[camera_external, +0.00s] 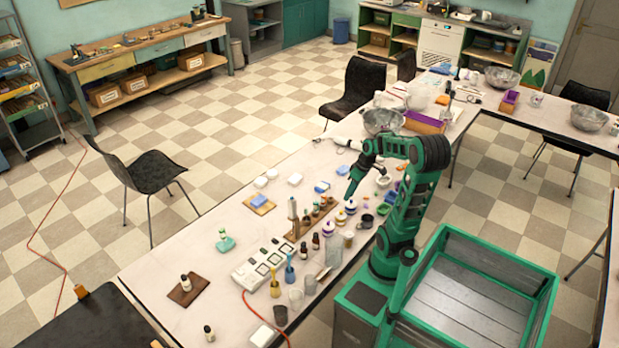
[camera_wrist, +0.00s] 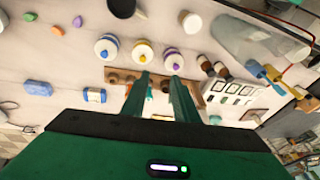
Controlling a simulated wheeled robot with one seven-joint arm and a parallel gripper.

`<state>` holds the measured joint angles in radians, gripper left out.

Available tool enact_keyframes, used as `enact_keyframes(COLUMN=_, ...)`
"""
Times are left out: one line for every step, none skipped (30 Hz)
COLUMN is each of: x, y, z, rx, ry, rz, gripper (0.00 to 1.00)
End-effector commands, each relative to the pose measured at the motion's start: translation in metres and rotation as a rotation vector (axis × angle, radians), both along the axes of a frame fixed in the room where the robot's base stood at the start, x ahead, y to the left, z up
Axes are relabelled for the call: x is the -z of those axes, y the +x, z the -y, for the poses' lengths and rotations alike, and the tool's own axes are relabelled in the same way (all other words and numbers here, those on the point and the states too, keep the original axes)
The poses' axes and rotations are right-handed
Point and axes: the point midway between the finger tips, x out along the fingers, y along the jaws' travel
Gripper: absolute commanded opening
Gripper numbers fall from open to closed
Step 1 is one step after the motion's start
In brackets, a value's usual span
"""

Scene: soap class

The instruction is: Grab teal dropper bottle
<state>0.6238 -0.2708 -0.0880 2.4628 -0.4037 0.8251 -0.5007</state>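The teal item I can make out is a small teal bottle-like shape (camera_external: 223,234) on a teal base (camera_external: 226,244), on the table left of the wooden rack in the external view. I cannot tell for sure that it is the dropper bottle. In the wrist view, a small teal patch (camera_wrist: 215,119) shows just above my gripper's body. My gripper (camera_external: 350,196) hangs over the table, right of the rack and away from the teal item. In the wrist view, my gripper's two fingers (camera_wrist: 160,80) are apart, with no object clearly held between them.
The wooden rack (camera_wrist: 122,75) lies beyond the fingertips, near white jars with coloured tops (camera_wrist: 143,51). Dark bottles (camera_external: 315,241), a white panel with dark squares (camera_external: 262,266) and cups (camera_external: 296,298) crowd the near table. The table's left side is clearer.

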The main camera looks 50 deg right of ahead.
Motion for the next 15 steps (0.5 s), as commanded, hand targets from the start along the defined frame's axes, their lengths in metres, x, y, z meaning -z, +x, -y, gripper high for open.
enact_keyframes(x=0.006, y=0.013, z=0.001, rx=-0.052, ry=0.028, rz=0.048, gripper=0.27)
enact_keyframes(x=0.007, y=0.022, z=0.0, rx=-0.09, ry=0.042, rz=0.085, gripper=0.27)
enact_keyframes(x=0.008, y=0.033, z=-0.002, rx=-0.137, ry=0.061, rz=0.139, gripper=0.27)
enact_keyframes(x=0.008, y=0.041, z=-0.003, rx=-0.168, ry=0.074, rz=0.18, gripper=0.27)
enact_keyframes(x=0.008, y=0.049, z=-0.004, rx=-0.199, ry=0.088, rz=0.224, gripper=0.27)
enact_keyframes(x=0.006, y=0.059, z=-0.005, rx=-0.234, ry=0.103, rz=0.279, gripper=0.27)
enact_keyframes(x=0.004, y=0.065, z=-0.005, rx=-0.256, ry=0.112, rz=0.319, gripper=0.27)
enact_keyframes(x=0.002, y=0.071, z=-0.005, rx=-0.274, ry=0.12, rz=0.358, gripper=0.27)
enact_keyframes(x=-0.001, y=0.078, z=-0.006, rx=-0.296, ry=0.13, rz=0.406, gripper=0.27)
enact_keyframes(x=-0.004, y=0.083, z=-0.006, rx=-0.309, ry=0.136, rz=0.441, gripper=0.27)
enact_keyframes(x=-0.007, y=0.087, z=-0.005, rx=-0.321, ry=0.142, rz=0.473, gripper=0.27)
enact_keyframes(x=-0.011, y=0.092, z=-0.004, rx=-0.333, ry=0.147, rz=0.516, gripper=0.27)
enact_keyframes(x=-0.014, y=0.096, z=-0.004, rx=-0.342, ry=0.15, rz=0.546, gripper=0.27)
enact_keyframes(x=-0.017, y=0.099, z=-0.002, rx=-0.347, ry=0.153, rz=0.576, gripper=0.27)
enact_keyframes(x=-0.021, y=0.103, z=-0.001, rx=-0.357, ry=0.156, rz=0.614, gripper=0.27)
